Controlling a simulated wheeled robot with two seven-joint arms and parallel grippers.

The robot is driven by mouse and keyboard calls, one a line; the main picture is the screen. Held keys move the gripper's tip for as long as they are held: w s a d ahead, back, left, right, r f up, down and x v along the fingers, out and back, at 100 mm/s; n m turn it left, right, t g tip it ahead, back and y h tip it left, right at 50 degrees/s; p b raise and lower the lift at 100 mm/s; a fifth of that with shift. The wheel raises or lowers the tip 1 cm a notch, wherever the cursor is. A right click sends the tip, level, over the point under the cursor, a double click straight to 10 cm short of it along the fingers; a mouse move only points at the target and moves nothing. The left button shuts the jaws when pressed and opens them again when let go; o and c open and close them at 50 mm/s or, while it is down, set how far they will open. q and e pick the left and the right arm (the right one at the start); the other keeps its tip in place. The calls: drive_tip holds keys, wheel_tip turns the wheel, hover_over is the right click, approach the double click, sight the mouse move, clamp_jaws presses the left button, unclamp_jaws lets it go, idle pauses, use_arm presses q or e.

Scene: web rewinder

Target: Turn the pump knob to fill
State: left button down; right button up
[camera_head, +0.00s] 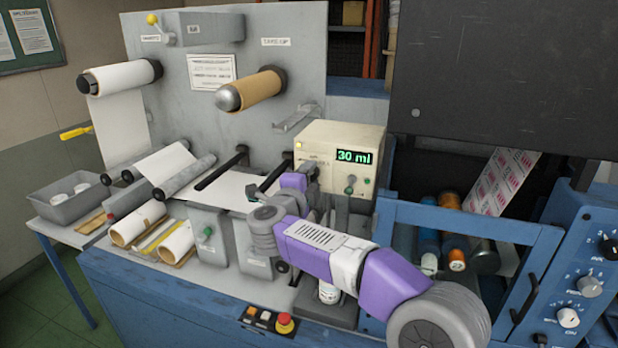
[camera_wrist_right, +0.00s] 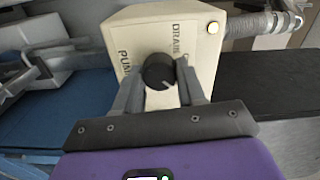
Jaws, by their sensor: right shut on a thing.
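The cream pump box (camera_head: 335,138) stands at the middle of the machine, with a green display (camera_head: 354,157) reading "30 ml". In the right wrist view, a round black knob (camera_wrist_right: 158,70) sits on the pump box (camera_wrist_right: 125,38). My right gripper (camera_wrist_right: 158,88) is shut on the knob, one finger on each side. In the head view, my right gripper (camera_head: 312,172) covers the front left of the box and hides this knob. My left gripper is not in view.
A green-tipped lever (camera_head: 350,186) is on the box's front, right of my gripper. Paper rolls (camera_head: 120,77) and a tan core (camera_head: 250,90) project from the grey panel at left. A red stop button (camera_head: 285,322) is at the front edge. A blue guard frame (camera_head: 470,222) stands at right.

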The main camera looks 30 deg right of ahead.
drive_tip(key=o, duration=1.1)
drive_tip(key=shift+c, duration=0.2)
drive_tip(key=v, duration=0.7)
drive_tip(key=shift+s+a+b, duration=0.2)
drive_tip(key=shift+a+b, duration=0.05)
drive_tip(key=shift+b, duration=0.05)
drive_tip(key=shift+w, duration=0.1)
